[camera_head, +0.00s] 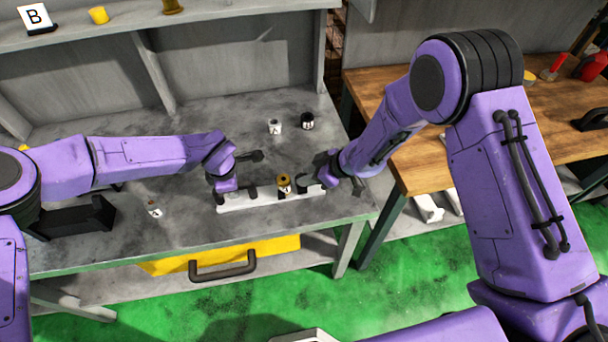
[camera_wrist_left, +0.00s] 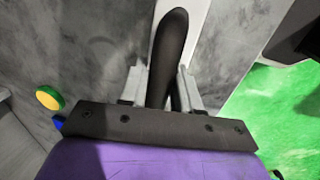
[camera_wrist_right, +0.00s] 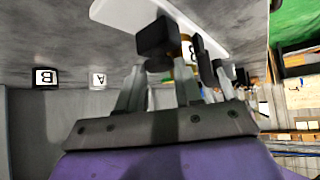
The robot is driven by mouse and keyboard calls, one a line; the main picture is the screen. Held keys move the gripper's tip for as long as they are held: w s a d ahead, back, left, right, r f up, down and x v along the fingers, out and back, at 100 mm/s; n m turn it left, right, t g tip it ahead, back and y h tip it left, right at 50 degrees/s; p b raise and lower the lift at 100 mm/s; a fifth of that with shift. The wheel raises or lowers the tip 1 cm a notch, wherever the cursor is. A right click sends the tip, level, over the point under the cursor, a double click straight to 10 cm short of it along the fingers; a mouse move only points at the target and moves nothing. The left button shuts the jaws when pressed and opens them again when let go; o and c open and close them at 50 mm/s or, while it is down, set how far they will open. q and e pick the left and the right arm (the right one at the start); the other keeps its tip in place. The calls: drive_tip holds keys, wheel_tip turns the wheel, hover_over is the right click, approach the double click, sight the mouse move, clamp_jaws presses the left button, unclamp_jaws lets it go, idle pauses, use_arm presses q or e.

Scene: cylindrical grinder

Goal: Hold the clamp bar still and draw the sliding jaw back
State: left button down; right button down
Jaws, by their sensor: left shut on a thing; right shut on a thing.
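The clamp is a white bar (camera_head: 262,199) lying near the table's front edge, with dark upright parts on it. A gold cylinder (camera_head: 284,181) with a letter tag stands at the bar, between dark parts. My left gripper (camera_head: 228,188) is at the bar's left end. In the left wrist view its fingers (camera_wrist_left: 160,88) are shut on a dark rounded handle (camera_wrist_left: 171,42) over the white bar. My right gripper (camera_head: 318,182) is at the bar's right end. In the right wrist view its fingers (camera_wrist_right: 158,88) are shut on a black block, the sliding jaw (camera_wrist_right: 156,38).
A white tagged cylinder (camera_head: 275,127) and a black one (camera_head: 307,121) stand behind the bar. A small tagged piece (camera_head: 153,208) stands left of it. A yellow drawer (camera_head: 225,257) is under the grey table (camera_head: 130,225). A wooden bench (camera_head: 440,150) stands at the right.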

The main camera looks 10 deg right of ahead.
drive_tip(key=shift+d, duration=1.25)
use_arm(q)
drive_tip(key=shift+a, duration=0.1)
use_arm(e)
drive_tip(key=c, duration=0.7)
unclamp_jaws()
drive_tip(key=shift+c, duration=0.2)
drive_tip(key=v, duration=1.2)
use_arm(q)
drive_tip(key=c, duration=0.7)
unclamp_jaws()
